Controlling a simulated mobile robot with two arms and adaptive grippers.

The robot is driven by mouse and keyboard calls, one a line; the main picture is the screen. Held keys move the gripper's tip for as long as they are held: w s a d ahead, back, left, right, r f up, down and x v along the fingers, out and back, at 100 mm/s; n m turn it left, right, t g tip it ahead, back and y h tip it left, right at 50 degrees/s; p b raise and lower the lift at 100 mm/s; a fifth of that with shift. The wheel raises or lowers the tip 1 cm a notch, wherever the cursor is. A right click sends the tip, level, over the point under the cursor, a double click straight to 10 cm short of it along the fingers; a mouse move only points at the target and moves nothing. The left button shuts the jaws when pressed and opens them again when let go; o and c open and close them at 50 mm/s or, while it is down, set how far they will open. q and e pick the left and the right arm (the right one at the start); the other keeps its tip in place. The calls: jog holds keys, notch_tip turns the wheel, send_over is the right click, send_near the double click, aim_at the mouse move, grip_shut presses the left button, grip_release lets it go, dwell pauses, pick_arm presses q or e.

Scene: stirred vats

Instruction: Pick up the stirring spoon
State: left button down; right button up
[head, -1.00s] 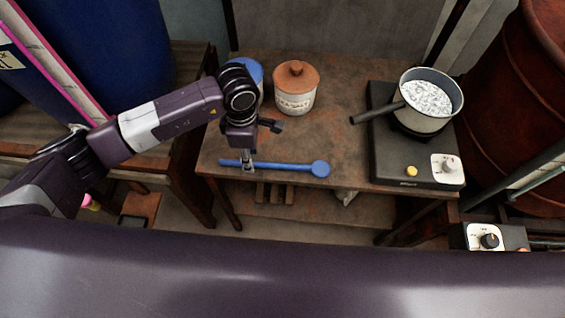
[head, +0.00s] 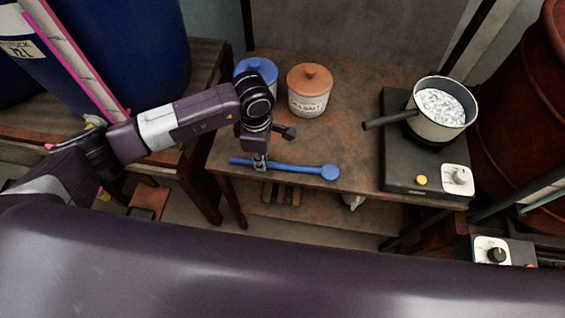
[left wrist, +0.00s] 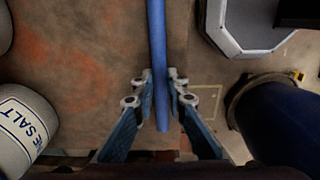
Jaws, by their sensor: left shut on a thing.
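The blue stirring spoon (head: 300,168) lies along the front edge of the wooden table, its round end to the right in the head view. My left gripper (head: 260,163) is over the left part of its handle, with the fingers shut on it. In the left wrist view the blue handle (left wrist: 157,50) runs between the two fingers (left wrist: 160,88) of my left gripper. Whether the spoon is clear of the tabletop is hard to tell. My right gripper is not in view.
A pot (head: 440,108) of pale bubbling contents stands on a black hot plate (head: 405,177) at the right, its handle pointing left. A salt jar (head: 309,97) with an orange lid and a blue-lidded jar (head: 252,68) stand behind my left gripper. The table's middle is clear.

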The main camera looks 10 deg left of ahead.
pick_arm(q)
notch_tip(320, 180, up, 20)
jog(key=b, duration=0.2)
jog(key=s+a+m, duration=0.7)
jog(key=s+m, duration=0.1)
jog(key=m, duration=1)
jog(key=shift+a+f, duration=0.15)
jog(key=shift+a, duration=0.1)
